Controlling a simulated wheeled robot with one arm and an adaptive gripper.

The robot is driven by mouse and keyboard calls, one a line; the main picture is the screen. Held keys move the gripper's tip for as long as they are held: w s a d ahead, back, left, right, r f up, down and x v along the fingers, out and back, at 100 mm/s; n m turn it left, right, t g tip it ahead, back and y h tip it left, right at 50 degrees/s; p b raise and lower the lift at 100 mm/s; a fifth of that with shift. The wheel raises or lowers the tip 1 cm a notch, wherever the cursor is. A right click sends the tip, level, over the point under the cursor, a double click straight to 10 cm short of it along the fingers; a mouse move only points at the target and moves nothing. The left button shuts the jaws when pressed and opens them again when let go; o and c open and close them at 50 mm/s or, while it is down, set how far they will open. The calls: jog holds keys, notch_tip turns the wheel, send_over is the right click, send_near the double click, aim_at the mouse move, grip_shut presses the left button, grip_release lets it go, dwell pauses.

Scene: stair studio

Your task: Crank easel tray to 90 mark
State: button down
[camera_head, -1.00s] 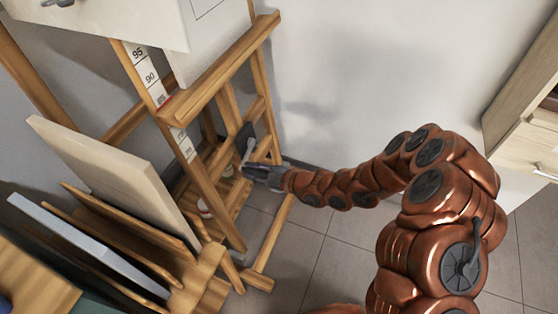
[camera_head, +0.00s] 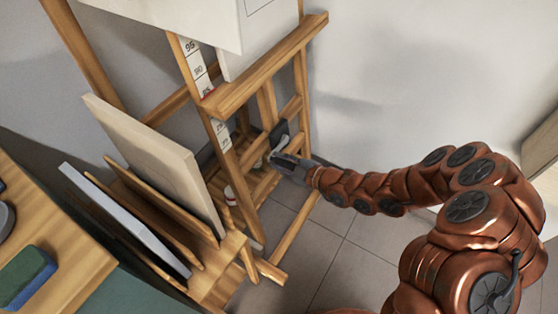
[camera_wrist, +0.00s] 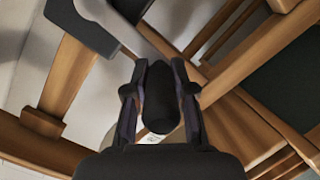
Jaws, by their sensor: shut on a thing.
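The wooden easel tray (camera_head: 265,70) is in the upper middle of the head view, with a large white panel (camera_head: 243,58) above it. A red pointer (camera_head: 208,92) at its left end stands a little below the 90 mark on the white scale strip (camera_head: 199,70). My gripper (camera_head: 274,157) is low at the easel, beside the black crank housing (camera_head: 279,134). In the wrist view my gripper (camera_wrist: 159,72) is shut on the dark crank handle (camera_wrist: 158,105), which lies between the fingers. The grey crank arm (camera_wrist: 125,22) runs to the upper left. The handle is mostly hidden in the head view.
A wooden rack (camera_head: 215,262) with upright canvases (camera_head: 165,155) stands left of the easel. A wooden table (camera_head: 65,270) with a blue-green block (camera_head: 25,275) is at lower left. The tiled floor (camera_head: 345,265) right of the easel is clear; a wall is behind.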

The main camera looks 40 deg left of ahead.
jog(key=shift+w+r, duration=0.15)
jog(key=shift+w, duration=0.2)
jog(key=c, duration=1.1)
grip_release()
jog(key=shift+d, duration=0.1)
jog(key=shift+o, duration=0.7)
jog(key=shift+s, duration=0.1)
jog(key=v, duration=1.1)
jog(key=shift+d, duration=0.45)
jog(key=shift+s, duration=0.1)
